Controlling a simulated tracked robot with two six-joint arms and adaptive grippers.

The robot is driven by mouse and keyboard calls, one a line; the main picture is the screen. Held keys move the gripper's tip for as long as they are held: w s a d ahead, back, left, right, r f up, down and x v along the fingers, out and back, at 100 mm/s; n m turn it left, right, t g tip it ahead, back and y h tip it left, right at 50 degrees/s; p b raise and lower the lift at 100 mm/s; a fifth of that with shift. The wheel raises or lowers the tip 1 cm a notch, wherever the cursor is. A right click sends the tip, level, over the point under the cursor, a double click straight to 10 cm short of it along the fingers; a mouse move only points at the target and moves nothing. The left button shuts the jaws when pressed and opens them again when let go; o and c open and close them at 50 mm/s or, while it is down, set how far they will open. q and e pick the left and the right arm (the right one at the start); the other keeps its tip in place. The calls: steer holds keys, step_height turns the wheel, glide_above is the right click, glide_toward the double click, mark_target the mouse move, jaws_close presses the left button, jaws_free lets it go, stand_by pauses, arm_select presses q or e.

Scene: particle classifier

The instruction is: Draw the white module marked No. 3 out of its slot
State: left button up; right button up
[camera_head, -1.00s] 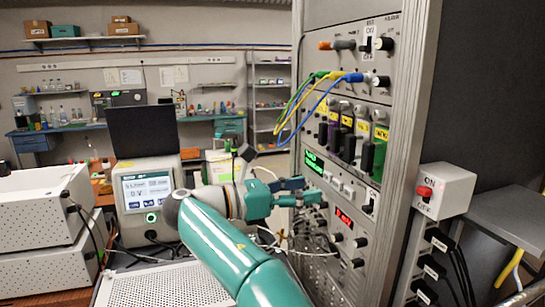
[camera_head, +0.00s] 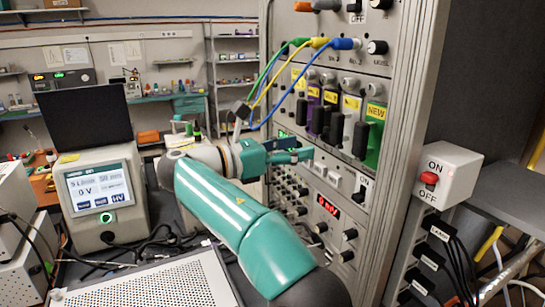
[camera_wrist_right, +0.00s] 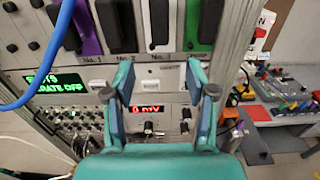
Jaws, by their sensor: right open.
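The white module (camera_head: 351,122) sits in the rack's module row, between a black module (camera_head: 330,96) and a green module (camera_head: 376,118) labelled NEW. It has a yellow label and a black handle. My right gripper (camera_head: 303,152) is open and empty, in front of the panel below the module row. In the wrist view its fingers (camera_wrist_right: 161,82) stand apart on either side, below the white module. My left gripper is not in view.
Blue, yellow and green cables (camera_head: 318,43) loop in front of the rack above my right gripper. A red readout (camera_head: 327,204) and knobs lie below it. An ON/OFF switch box (camera_head: 447,176) stands at the right. A bench instrument (camera_head: 97,197) stands at the left.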

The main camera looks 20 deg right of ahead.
mark_target(331, 141)
steer(key=d, duration=1)
steer(key=shift+w+b, duration=0.3)
steer(key=shift+w, duration=0.1)
jaws_close()
steer(key=c, duration=0.7)
jaws_free()
jaws_close()
steer(key=shift+a, duration=0.25)
steer(key=shift+a, duration=0.75)
steer(key=shift+s+a, duration=0.1)
steer(key=shift+a, duration=0.05)
